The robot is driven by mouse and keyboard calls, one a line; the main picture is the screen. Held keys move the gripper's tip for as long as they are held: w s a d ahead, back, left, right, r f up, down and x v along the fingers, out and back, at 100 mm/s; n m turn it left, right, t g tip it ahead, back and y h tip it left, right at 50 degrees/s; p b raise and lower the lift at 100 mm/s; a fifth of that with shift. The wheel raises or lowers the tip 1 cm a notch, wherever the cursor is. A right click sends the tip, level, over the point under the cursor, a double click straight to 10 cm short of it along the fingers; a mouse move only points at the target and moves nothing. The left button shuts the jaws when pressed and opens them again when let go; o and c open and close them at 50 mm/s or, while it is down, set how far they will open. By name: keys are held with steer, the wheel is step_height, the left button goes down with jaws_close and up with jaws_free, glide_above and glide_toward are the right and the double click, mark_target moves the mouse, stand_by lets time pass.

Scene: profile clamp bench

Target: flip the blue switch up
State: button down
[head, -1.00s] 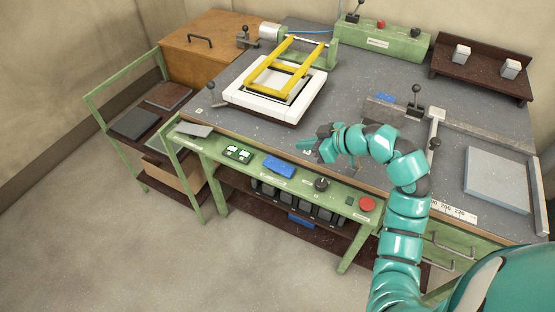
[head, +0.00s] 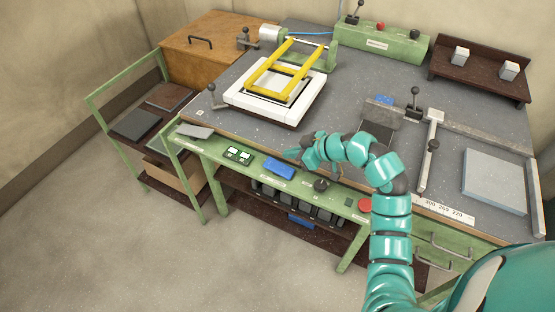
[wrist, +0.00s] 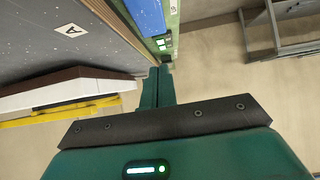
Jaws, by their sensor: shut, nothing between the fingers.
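The blue switch (head: 279,169) is a wide blue block on the sloping green front panel (head: 222,148), between two white-lit green indicators (head: 238,155) and a black knob (head: 321,185). Its tilt is too small to tell. In the wrist view a blue block (wrist: 147,15) shows at the top edge, partly cut off, beside the green panel. My gripper (head: 290,153) is shut and empty, just above and behind the blue switch near the bench's front edge. Its shut fingers also show in the wrist view (wrist: 159,75). I cannot tell whether they touch anything.
A red button (head: 366,204) sits at the panel's right end. A white frame (head: 245,97) with a yellow frame (head: 262,77) stands on the bench behind. A steel rail fixture (head: 430,150) is to the right. The floor in front of the panel is clear.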

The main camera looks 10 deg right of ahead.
mark_target(271, 164)
steer(key=p+x, duration=0.1)
steer(key=x, duration=0.4)
steer(key=shift+a, duration=0.1)
step_height(271, 164, down, 2)
steer(key=shift+w+a+f+p, duration=0.1)
steer(key=shift+f+p, duration=0.05)
steer(key=shift+p, duration=0.5)
steer(key=shift+w+f, duration=0.1)
steer(key=shift+f, duration=0.65)
steer(key=shift+f, duration=0.1)
steer(key=shift+w+a+f+g+h+b, duration=0.1)
steer(key=shift+a+f+g+h+b, duration=0.25)
steer(key=shift+b, duration=0.65)
steer(key=shift+w+f+h+b, duration=0.1)
steer(key=shift+f+h+b, duration=0.2)
steer(key=shift+b, duration=1.35)
steer(key=shift+a+b, duration=0.15)
steer(key=shift+b, duration=0.2)
